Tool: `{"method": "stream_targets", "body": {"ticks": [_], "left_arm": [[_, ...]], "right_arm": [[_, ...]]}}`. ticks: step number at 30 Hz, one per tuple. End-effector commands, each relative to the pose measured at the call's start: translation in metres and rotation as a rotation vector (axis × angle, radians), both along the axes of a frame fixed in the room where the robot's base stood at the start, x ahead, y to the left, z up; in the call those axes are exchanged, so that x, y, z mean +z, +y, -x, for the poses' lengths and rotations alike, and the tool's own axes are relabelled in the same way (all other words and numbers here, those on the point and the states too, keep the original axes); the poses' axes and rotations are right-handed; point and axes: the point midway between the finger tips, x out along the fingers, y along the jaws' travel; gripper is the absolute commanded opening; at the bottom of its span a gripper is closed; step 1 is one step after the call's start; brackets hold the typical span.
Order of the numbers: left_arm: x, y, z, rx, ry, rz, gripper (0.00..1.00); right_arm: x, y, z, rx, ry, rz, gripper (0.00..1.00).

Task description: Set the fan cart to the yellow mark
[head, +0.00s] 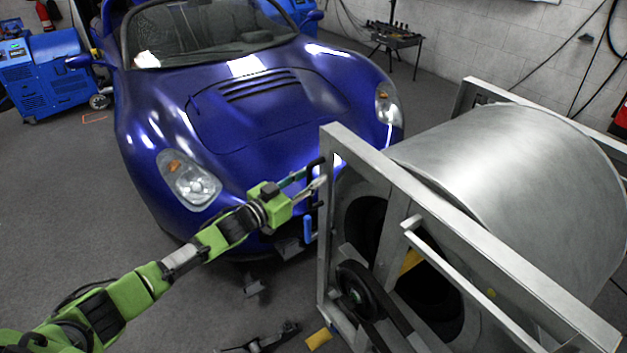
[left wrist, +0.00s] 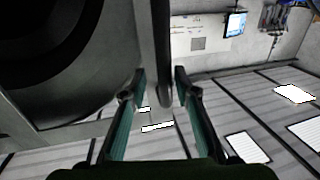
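The fan cart is a grey metal frame (head: 450,235) around a big silver drum (head: 525,165), at the right of the head view. My left gripper (head: 314,184) is at the frame's near left corner, beside a dark upright handle with a blue lower end (head: 308,229). In the left wrist view its two fingers (left wrist: 158,92) stand apart on either side of a grey bar (left wrist: 156,50), with gaps showing. A yellow patch (head: 319,338) lies on the floor in front of the cart. Another yellow patch (head: 411,262) shows through the frame. My right gripper is not in view.
A blue sports car (head: 255,110) stands close behind my left gripper and the cart. A blue machine (head: 45,75) is at the far left, and a tool stand (head: 394,38) is by the back wall. The grey floor at left is mostly clear.

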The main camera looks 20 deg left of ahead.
Motion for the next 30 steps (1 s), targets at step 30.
{"method": "stream_targets", "body": {"ticks": [30], "left_arm": [[-0.005, -0.010, 0.009, -0.021, 0.003, 0.008, 0.28]], "right_arm": [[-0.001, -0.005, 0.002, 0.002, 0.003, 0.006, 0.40]]}}
